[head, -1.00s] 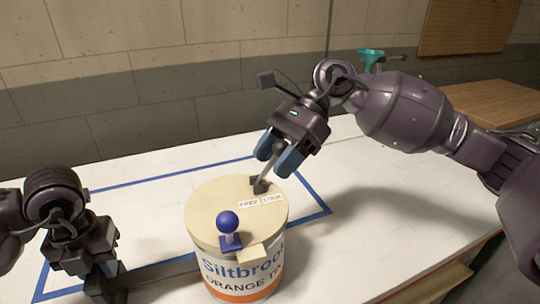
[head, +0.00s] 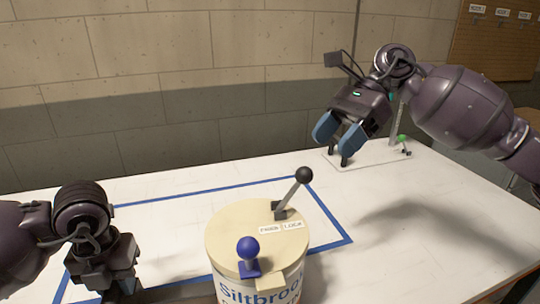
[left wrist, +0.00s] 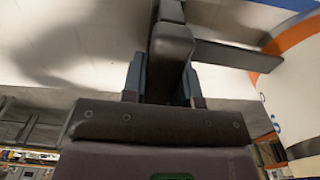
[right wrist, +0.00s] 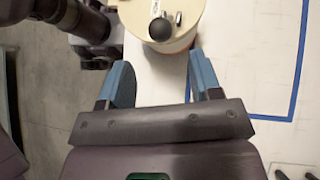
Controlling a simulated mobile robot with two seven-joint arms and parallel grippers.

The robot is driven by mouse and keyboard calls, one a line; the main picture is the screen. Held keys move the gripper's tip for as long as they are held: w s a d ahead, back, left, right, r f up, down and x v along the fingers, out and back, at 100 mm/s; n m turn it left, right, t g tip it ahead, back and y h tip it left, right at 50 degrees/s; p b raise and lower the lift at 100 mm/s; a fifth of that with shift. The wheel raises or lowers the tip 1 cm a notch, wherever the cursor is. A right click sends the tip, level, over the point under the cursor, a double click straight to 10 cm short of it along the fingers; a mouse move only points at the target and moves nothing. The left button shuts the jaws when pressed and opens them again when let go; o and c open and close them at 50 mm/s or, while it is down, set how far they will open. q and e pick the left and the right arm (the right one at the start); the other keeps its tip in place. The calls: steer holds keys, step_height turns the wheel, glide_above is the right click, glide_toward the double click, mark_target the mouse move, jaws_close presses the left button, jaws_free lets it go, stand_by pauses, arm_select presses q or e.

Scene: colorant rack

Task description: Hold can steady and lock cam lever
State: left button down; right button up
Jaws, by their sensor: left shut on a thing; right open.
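The can (head: 262,290) stands upright on the table, with a cream lid (head: 230,235) and "Siltbrook" lettering. The cam lever (head: 292,195), with a black ball knob, rises from the lid's back and leans right, toward the LOCK side of the FREE/LOCK label (head: 281,228). A blue knob (head: 248,250) sits at the lid's front. My left gripper (head: 118,292) is left of the can; the left wrist view shows it shut on a dark handle bar (left wrist: 230,55) that reaches the can. My right gripper (head: 336,148) is open and empty, above and right of the lever, apart from it.
Blue tape (head: 335,220) outlines a rectangle on the white table (head: 430,230). A flat plate with a green-knobbed fixture (head: 402,140) lies at the back right, beyond my right gripper. The table right of the can is clear.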

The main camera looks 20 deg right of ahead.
arm_select(q)
steer(key=c, duration=0.8)
jaws_free()
arm_select(e)
steer(key=shift+v, duration=0.85)
arm_select(q)
steer(key=shift+r, duration=0.1)
step_height(320, 180, up, 12)
